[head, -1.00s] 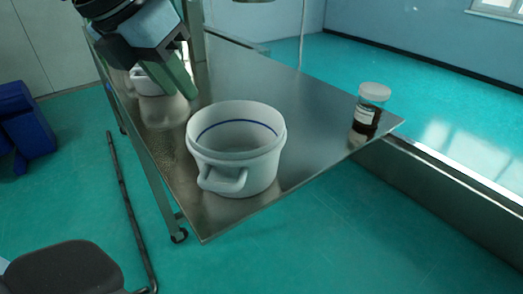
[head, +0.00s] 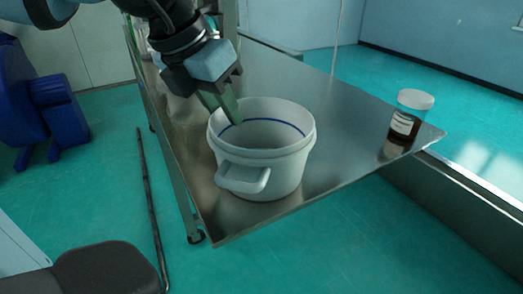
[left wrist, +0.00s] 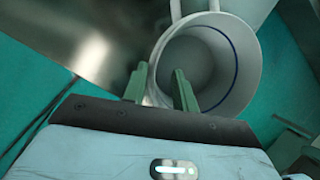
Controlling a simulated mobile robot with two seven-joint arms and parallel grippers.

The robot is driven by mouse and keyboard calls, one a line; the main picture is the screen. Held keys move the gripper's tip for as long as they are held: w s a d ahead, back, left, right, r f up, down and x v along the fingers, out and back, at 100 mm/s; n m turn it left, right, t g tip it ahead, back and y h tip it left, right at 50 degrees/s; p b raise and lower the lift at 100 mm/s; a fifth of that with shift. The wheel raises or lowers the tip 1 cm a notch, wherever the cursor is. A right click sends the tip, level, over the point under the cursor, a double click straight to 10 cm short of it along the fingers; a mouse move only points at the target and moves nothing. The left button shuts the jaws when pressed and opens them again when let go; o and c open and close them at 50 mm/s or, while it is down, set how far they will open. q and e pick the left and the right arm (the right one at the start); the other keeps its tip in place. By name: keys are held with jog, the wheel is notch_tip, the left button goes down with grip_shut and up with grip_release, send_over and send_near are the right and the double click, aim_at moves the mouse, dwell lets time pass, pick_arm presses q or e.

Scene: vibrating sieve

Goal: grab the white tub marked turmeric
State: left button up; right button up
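A white tub (head: 285,172) with a side handle (head: 243,178) and a blue line inside stands upright near the table's front corner. No turmeric marking is readable on it. It also shows in the left wrist view (left wrist: 250,75), where its inside looks empty. My left gripper (head: 230,112), with green fingers, is at the tub's back-left rim. In the left wrist view its fingers (left wrist: 160,75) are apart, one over the tub's opening and the other outside the rim. I cannot tell whether they touch the rim. My right gripper is not in view.
A jar (head: 409,117) with a white lid and dark contents stands at the metal table's (head: 335,115) right corner. Part of another white object (head: 139,38) shows behind my left arm. A dark chair (head: 105,270) is at the lower left.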

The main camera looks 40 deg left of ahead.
aim_at(232, 133)
pick_arm(q)
jog(key=x, duration=0.4)
jog(key=shift+w+a+f, duration=0.15)
jog(key=shift+f, duration=0.15)
grip_shut()
